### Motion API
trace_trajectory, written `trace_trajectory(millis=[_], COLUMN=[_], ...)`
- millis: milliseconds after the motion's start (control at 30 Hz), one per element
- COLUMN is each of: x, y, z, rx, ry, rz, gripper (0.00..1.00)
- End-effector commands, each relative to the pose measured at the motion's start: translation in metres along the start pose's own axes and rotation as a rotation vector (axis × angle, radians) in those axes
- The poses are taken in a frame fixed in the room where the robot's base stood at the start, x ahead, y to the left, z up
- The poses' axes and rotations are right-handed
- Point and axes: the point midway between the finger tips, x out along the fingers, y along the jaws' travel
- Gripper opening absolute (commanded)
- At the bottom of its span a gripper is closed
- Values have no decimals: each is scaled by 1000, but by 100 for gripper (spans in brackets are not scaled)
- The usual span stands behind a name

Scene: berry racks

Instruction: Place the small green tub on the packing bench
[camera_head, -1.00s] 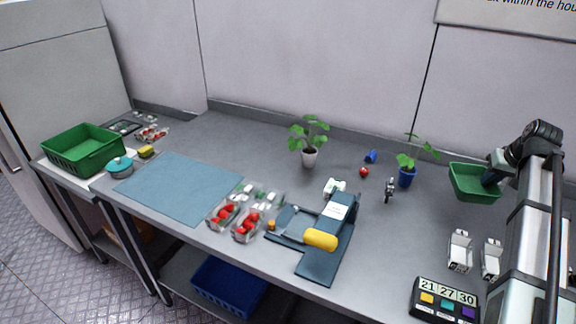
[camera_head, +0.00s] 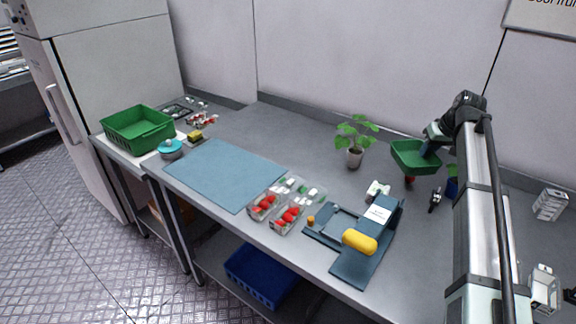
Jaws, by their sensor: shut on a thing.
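The small green tub (camera_head: 412,157) hangs above the back right of the grey packing bench (camera_head: 290,135), just right of the potted plant. My gripper (camera_head: 432,141) is shut on the tub's right side. My arm reaches up from the lower right and covers part of the bench behind it. The fingertips are partly hidden by the tub wall and my wrist. The tub looks upright and empty.
A blue mat (camera_head: 224,174) lies left of centre, with strawberry punnets (camera_head: 287,217) beside it. A blue device with a yellow roll (camera_head: 359,241) stands at the front. A potted plant (camera_head: 355,140) stands near the tub. A larger green crate (camera_head: 138,129) sits far left.

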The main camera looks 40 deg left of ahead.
Motion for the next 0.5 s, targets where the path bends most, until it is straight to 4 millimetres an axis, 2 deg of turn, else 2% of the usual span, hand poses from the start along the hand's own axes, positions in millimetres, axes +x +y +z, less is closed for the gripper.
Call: trace_trajectory(millis=[33,200,500], x=[7,28,61], y=[-18,-78,-193], z=[-14,-45,-90], rx=[-29,-118,-275], ry=[-4,-16,-36], rz=[-12,-49,-114], gripper=[0,0,0])
